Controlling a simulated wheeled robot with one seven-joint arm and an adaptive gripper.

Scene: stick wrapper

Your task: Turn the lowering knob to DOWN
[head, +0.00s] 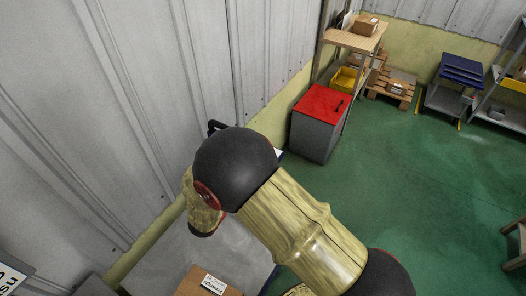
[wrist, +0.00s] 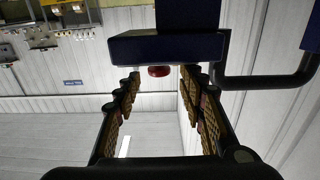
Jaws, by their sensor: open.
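In the wrist view, a small red round knob (wrist: 159,71) shows at the underside of a dark blue block (wrist: 165,47). I see no DOWN mark and cannot tell which way the knob is set. My gripper (wrist: 160,76) is open, with one finger to the left of the knob and one to the right. Gaps show on both sides, so neither finger visibly grips it. In the head view my arm hides the gripper, the knob and most of the block.
A dark bent bar (wrist: 270,82) sticks out right of the block in the wrist view. In the head view a cardboard box (head: 208,283) rests on a grey surface (head: 160,262) beside the wall (head: 130,110). A red-topped cabinet (head: 316,132) stands behind; green floor (head: 420,190) is open to the right.

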